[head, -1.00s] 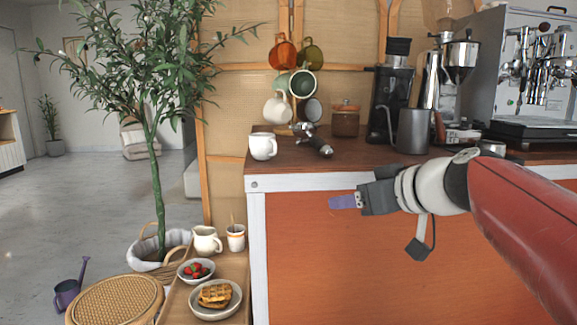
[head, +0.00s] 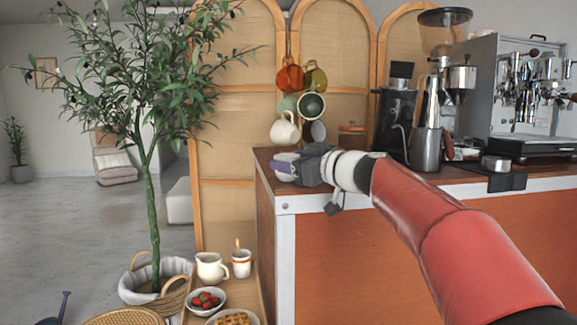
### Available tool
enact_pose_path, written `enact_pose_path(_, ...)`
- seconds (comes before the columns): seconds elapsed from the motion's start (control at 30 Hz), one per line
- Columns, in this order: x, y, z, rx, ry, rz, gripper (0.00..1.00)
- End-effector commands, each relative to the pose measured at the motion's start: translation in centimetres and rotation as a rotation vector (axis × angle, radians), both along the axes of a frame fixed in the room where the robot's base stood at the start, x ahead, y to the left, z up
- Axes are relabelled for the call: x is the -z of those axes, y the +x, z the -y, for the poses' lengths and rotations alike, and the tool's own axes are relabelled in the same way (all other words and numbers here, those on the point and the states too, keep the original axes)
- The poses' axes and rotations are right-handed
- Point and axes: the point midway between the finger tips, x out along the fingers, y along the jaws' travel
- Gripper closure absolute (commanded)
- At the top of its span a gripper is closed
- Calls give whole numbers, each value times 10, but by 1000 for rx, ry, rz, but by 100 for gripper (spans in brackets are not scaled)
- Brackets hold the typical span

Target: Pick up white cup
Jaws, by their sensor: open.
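A white cup (head: 286,177) stands at the left front corner of the wooden counter (head: 262,163). Most of it is hidden by my gripper (head: 281,166), and only pale parts show around the purple fingers. My gripper comes in from the right, level with the cup, with its fingertips pointing left. It is open. The fingers overlap the cup in the picture; I cannot tell whether they are around it, in front of it or touching it.
Another white mug (head: 284,131) hangs on a rack just above, with orange (head: 290,78), olive and green mugs. A black grinder (head: 396,120) and a steel pitcher (head: 426,149) stand to the right. A low tray with a jug (head: 211,267) is below left.

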Motion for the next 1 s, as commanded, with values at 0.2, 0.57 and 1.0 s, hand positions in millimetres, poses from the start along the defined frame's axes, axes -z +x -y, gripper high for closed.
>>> enact_pose_path(0.2,1,1,-1,0,0,0,39)
enact_pose_path(0.57,0,0,-1,0,-1,1,74)
enact_pose_path(1.0,-27,0,-1,-2,-1,5,74)
